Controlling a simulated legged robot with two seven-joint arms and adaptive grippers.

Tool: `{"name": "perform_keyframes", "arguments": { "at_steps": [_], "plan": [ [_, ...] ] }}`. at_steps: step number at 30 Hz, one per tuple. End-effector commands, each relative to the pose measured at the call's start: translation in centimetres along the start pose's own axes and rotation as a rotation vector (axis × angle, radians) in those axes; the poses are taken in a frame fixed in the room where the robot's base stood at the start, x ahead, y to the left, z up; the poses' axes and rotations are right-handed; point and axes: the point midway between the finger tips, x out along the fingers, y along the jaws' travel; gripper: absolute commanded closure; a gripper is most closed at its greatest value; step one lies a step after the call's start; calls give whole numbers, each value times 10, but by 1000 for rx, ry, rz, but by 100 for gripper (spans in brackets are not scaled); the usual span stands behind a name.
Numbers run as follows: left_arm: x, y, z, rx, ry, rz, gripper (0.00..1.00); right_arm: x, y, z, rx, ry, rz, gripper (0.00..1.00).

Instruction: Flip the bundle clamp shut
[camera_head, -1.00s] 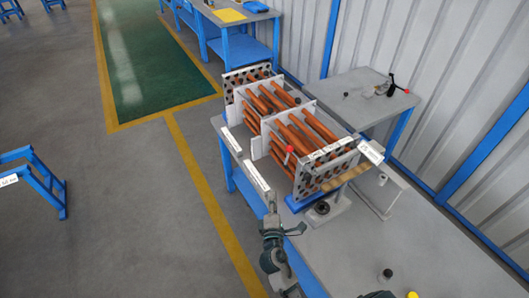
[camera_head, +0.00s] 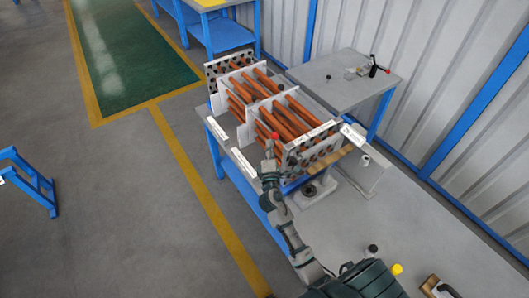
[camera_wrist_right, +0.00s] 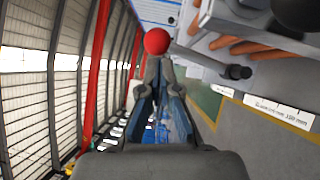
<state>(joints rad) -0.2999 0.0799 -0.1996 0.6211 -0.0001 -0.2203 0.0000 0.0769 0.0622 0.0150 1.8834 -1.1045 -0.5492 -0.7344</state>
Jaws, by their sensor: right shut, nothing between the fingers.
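The tube bundle (camera_head: 285,112), with orange tubes through pale upright plates, lies on the workbench. The bundle clamp's red ball knob (camera_head: 275,136) stands at the bundle's near left, beside the perforated end plate (camera_head: 312,150). Most of its lever is hidden behind my gripper. My right gripper (camera_head: 269,162) is shut and empty, with its fingertips just below the knob. In the right wrist view the red knob (camera_wrist_right: 157,41) sits right beyond the closed fingertips (camera_wrist_right: 157,66); I cannot tell if they touch. My left gripper is not in view.
A grey side table (camera_head: 345,78) holds a small device with a black, red-tipped lever (camera_head: 378,68). A round dark part (camera_head: 310,190) sits before the bundle. Black (camera_head: 373,250) and yellow (camera_head: 397,269) knobs stand on the near bench.

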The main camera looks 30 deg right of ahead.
Motion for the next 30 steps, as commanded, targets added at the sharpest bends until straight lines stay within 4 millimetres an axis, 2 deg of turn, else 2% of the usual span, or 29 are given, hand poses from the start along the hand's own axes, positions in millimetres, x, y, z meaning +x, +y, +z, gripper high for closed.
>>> {"name": "perform_keyframes", "arguments": {
  "at_steps": [13,19,21,24,30],
  "plan": [
    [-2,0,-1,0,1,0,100,4,0,4,4,0,-2,100],
    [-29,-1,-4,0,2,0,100,10,6,13,84,-1,-57,100],
    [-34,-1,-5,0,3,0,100,16,3,22,98,-3,-66,100],
    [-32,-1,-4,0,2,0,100,23,-4,32,98,-1,-66,100],
    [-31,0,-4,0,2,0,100,25,-7,34,98,0,-65,100]
  ]
}}
